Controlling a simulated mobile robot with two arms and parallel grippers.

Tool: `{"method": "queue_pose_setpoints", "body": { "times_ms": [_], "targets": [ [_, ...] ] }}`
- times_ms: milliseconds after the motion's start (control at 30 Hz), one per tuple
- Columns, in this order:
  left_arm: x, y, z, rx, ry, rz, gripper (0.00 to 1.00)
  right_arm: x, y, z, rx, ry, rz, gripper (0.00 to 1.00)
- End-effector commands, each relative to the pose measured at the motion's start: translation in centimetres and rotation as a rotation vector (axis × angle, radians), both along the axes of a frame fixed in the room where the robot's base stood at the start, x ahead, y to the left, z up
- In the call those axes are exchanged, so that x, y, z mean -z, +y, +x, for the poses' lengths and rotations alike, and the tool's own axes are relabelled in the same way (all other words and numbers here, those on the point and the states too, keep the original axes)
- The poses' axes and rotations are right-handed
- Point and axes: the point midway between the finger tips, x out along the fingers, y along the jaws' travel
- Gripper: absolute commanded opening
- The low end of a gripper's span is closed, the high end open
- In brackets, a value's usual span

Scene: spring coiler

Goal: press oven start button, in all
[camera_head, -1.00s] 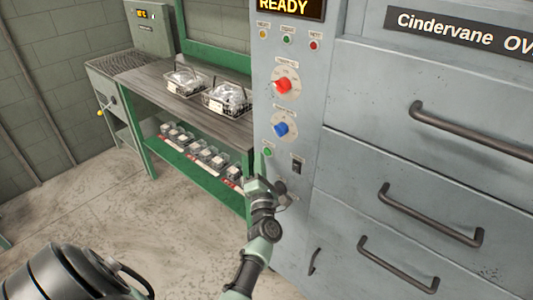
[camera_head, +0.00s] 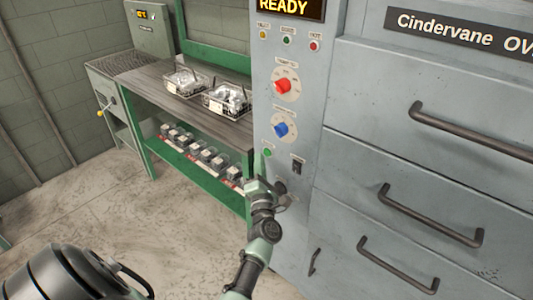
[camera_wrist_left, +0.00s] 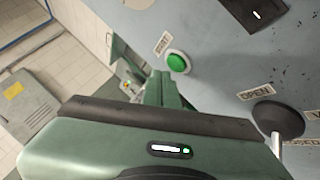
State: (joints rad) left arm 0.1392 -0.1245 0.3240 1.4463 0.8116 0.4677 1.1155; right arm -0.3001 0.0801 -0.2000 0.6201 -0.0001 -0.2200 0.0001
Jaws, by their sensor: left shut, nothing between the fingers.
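The oven (camera_head: 365,110) is a grey cabinet with a control panel on its left part. My left gripper (camera_head: 260,184) is just below the button in the head view, shut and empty. In the wrist view its green fingers (camera_wrist_left: 158,88) point toward the panel beside the button; I cannot tell whether they touch it. My right gripper is not in view.
A red knob (camera_head: 283,86) and a blue knob (camera_head: 281,129) are above the button. Dark drawer handles (camera_head: 430,215) stick out at the right. A green bench (camera_head: 215,125) with wire baskets (camera_head: 227,101) stands left of the oven. In the wrist view, a dark round knob (camera_wrist_left: 279,117) is at the right.

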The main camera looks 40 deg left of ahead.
Motion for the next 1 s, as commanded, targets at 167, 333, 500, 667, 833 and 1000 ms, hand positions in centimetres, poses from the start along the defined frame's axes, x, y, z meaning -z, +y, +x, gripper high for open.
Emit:
{"method": "queue_pose_setpoints", "body": {
  "times_ms": [167,333,500,667,833,1000],
  "targets": [
    [0.00,0.00,0.00,0.000,0.000,0.000,0.00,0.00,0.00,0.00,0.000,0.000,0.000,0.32],
    [0.00,0.00,0.00,0.000,0.000,0.000,0.00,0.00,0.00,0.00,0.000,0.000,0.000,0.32],
    [-0.01,0.01,0.00,0.000,0.000,0.000,0.00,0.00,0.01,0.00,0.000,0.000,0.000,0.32],
    [0.00,0.01,0.01,0.000,0.000,0.000,0.00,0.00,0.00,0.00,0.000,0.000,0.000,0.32],
    [0.05,-0.03,0.31,0.000,-0.001,-0.001,0.00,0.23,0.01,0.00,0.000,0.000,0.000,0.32],
    [0.00,-0.07,0.84,-0.001,-0.001,0.000,0.00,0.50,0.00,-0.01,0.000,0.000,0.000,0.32]
  ]
}}
